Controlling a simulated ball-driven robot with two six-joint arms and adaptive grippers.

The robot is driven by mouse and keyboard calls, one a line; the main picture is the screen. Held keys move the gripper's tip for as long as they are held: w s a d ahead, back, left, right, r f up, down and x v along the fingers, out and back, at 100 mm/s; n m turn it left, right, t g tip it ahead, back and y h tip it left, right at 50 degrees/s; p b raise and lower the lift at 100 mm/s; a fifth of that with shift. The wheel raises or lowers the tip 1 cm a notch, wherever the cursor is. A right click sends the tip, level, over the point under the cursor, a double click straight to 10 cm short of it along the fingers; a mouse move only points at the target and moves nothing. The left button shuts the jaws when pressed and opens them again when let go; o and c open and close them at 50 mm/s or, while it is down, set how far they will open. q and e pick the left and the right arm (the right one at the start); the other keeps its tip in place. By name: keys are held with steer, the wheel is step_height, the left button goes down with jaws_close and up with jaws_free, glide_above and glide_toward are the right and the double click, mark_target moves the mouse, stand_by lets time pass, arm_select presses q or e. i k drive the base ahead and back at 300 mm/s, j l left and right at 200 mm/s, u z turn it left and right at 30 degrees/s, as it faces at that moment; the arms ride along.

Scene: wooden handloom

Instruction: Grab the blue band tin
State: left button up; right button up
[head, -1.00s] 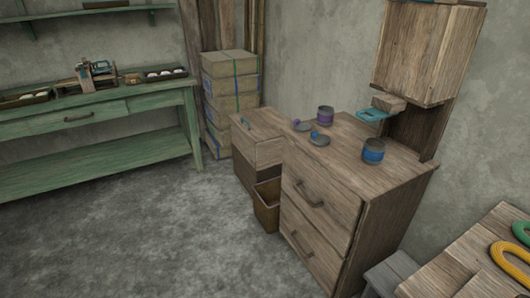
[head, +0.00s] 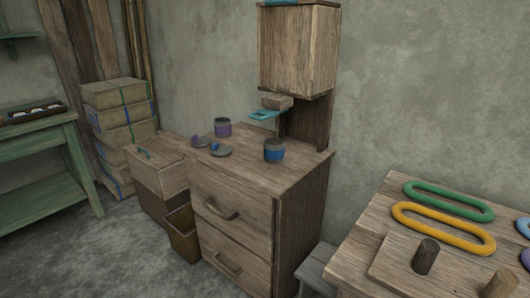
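The blue band tin (head: 274,150) is a grey tin with a blue band. It stands upright on the top of a wooden drawer cabinet (head: 240,174), near its right end. Neither of my grippers shows in the head view.
A wall cupboard (head: 298,50) hangs above the cabinet's back, with a blue handle-like piece (head: 264,114) below. A wooden table (head: 364,232) with green (head: 449,200) and yellow (head: 440,228) yarn loops stands right. Stacked boxes (head: 125,133) and a green bench (head: 40,128) are left.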

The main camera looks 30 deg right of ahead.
mark_target(274, 147)
steer(key=i+j+z, duration=0.1)
steer(key=i+z, duration=0.15)
steer(key=i, duration=0.2)
steer(key=i+j+z, duration=0.25)
steer(key=i, duration=0.15)
steer(key=i+j+z, duration=0.3)
steer(key=i+l, duration=0.1)
